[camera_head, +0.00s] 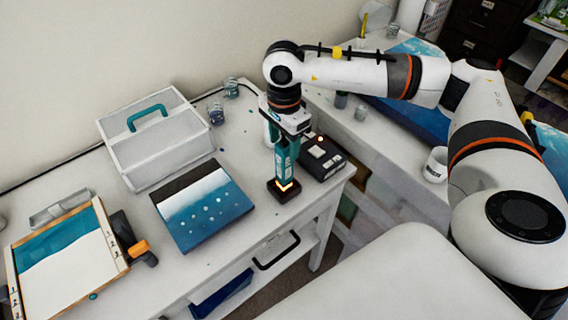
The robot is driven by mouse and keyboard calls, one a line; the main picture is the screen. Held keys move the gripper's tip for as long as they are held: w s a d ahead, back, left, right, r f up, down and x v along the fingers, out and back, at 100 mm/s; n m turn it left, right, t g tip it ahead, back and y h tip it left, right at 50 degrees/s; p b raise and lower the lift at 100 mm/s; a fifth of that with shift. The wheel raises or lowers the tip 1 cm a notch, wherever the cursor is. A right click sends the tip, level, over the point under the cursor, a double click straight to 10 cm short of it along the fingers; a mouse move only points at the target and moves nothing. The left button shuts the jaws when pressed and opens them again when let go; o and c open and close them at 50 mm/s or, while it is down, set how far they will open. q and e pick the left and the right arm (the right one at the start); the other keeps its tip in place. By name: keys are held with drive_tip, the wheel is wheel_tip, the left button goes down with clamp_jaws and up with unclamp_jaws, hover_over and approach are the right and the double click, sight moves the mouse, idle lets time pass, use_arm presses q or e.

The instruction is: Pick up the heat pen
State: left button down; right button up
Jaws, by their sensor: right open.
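The heat pen (285,163) is a teal upright tool with a glowing orange tip. It stands tip down in a small dark square holder (284,190) near the table's right front corner. My right gripper (285,132) points down at the top of the pen, with its open jaws at the pen's upper end. The gripper hides that end, so I cannot tell whether the jaws touch it. My left gripper is not in view.
A dark control box (321,158) stands close to the right of the pen. A blue-and-white panel (203,205) lies to the left, with a white caddy (158,150) behind it. Small jars (217,115) stand at the back. A framed board (62,262) lies far left.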

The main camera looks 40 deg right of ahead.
drive_tip(key=shift+f, duration=1.15)
drive_tip(key=shift+r, duration=0.1)
drive_tip(key=c, duration=1)
